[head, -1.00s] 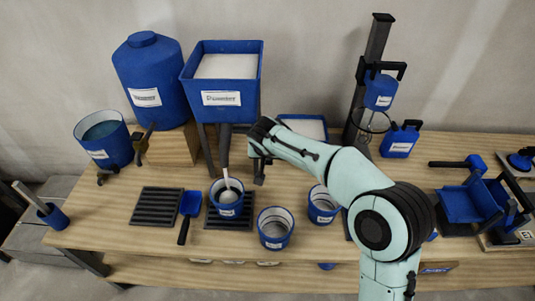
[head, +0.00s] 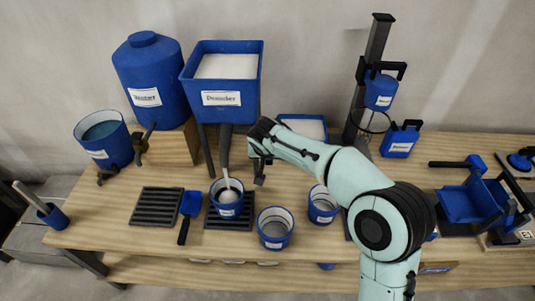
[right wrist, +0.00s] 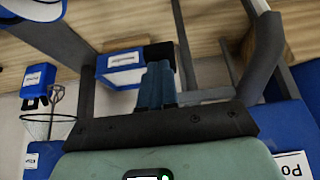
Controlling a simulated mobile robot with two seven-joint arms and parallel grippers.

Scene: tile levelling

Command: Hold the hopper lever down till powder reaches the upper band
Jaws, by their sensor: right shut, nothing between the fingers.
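The blue hopper (head: 228,101), full of white powder (head: 226,66), stands on dark legs at the back. A white streak (head: 226,179) runs from its grey spout (head: 225,146) into a blue bucket (head: 228,210) with white powder inside. The bands in this bucket are too small to make out. My right gripper (head: 259,177) points down just right of the spout. Its fingers are shut and empty in the right wrist view (right wrist: 157,85). The hopper lever cannot be clearly told apart, so contact with it is unclear. My left gripper is out of view.
The filling bucket stands on a dark slatted grate (head: 205,223). Two more buckets (head: 275,240) (head: 322,216) stand to its right, and a blue scoop (head: 190,204) lies to its left. A mixer stand (head: 376,45) rises behind my right arm.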

